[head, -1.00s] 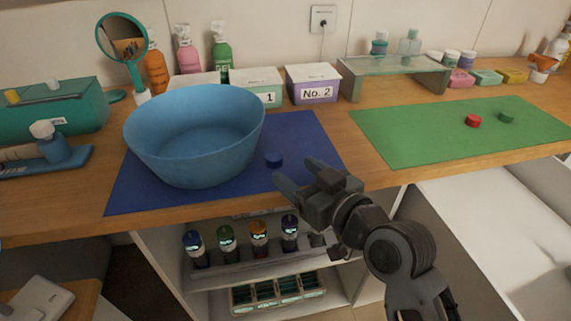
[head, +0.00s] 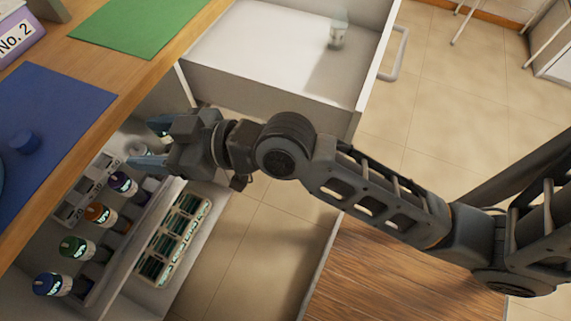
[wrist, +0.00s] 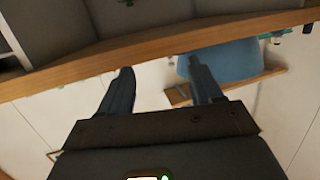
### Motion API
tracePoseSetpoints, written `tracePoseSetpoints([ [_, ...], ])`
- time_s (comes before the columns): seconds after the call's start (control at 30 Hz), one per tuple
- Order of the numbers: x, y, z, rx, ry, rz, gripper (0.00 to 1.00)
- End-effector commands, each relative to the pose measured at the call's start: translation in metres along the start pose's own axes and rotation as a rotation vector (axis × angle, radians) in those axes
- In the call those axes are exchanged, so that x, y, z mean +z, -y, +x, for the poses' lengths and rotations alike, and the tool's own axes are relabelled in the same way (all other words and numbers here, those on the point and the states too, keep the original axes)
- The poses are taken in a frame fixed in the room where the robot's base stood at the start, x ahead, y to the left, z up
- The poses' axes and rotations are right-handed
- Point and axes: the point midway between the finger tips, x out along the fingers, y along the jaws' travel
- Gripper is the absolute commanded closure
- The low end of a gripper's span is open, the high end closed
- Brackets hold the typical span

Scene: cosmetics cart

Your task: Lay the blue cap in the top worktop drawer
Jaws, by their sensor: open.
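The blue cap (head: 25,142) lies on the dark blue mat (head: 60,100) on the worktop, at the left of the head view. The top worktop drawer (head: 270,85) stands pulled open at the top middle, with a small clear jar (head: 337,34) standing inside near its far right part. My gripper (head: 150,145) is open and empty, right of the cap, just off the worktop's front edge. Its two fingers also show in the wrist view (wrist: 163,85), with nothing between them. I cannot make out the cap in the wrist view.
The wooden worktop edge (head: 115,118) runs beside my gripper. Below are a rack of several bottles (head: 98,214) and a tray with compartments (head: 172,240). The green mat (head: 140,22) lies at the top. Most of the drawer floor is bare. A blue bowl (wrist: 228,62) shows in the wrist view.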

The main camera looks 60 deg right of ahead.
Motion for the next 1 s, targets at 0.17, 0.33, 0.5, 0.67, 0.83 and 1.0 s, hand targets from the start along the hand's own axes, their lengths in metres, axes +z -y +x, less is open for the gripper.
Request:
tracePoseSetpoints([
  [0.17,0.047,-0.007,-0.072,0.114,0.043,0.026,0.35],
  [0.33,0.069,-0.005,-0.14,0.197,0.061,0.037,0.35],
  [0.5,0.075,0.004,-0.207,0.252,0.071,0.041,0.35],
  [0.67,0.069,0.017,-0.257,0.278,0.074,0.044,0.35],
  [0.83,0.059,0.027,-0.285,0.284,0.072,0.047,0.35],
  [1.0,0.056,0.03,-0.293,0.285,0.069,0.047,0.31],
])
